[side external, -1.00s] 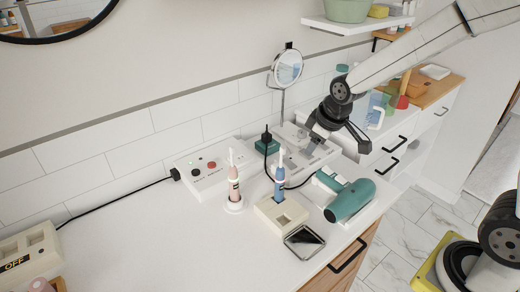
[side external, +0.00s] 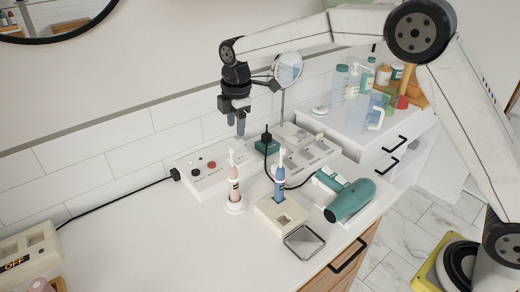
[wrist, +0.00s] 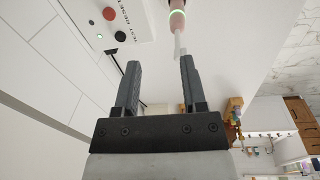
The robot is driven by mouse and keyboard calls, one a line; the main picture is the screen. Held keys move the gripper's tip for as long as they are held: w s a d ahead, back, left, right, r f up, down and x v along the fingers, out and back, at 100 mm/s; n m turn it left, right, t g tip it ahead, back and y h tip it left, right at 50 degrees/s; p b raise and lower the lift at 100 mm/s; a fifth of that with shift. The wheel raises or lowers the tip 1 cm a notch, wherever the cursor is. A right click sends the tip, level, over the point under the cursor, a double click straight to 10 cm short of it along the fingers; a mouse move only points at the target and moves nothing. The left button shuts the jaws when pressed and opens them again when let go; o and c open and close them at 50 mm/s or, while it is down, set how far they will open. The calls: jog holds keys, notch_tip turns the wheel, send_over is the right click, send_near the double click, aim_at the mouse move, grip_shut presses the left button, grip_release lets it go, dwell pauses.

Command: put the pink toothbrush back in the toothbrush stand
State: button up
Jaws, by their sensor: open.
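The pink toothbrush (side external: 234,184) stands upright on a small round white base (side external: 235,205) on the counter. My gripper (side external: 241,130) is open and empty, pointing down above the white panel behind the pink toothbrush. Its two dark fingers (wrist: 160,85) are apart in the wrist view, with nothing between them.
A white panel with buttons (side external: 203,172) lies at the wall. A round mirror (side external: 288,68) on a thin pole stands behind. A teal hair dryer (side external: 350,200) and a small square dish (side external: 303,242) are right of the stand.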

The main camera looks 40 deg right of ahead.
aim_at(231, 147)
jog(key=shift+s+a+f+n+g, duration=0.15)
jog(key=shift+s+a+n+g, duration=0.1)
jog(key=shift+a, duration=0.35)
jog(key=shift+s+a+f+n+g, duration=0.15)
jog(key=shift+s+a+n+g, duration=0.1)
jog(key=shift+a, duration=0.3)
jog(key=shift+f, duration=1.3)
jog(key=shift+f, duration=0.1)
jog(key=shift+s+a+f, duration=0.1)
jog(key=shift+a+f, duration=0.05)
jog(key=shift+f, duration=2.35)
grip_shut()
jog(key=shift+r, duration=0.1)
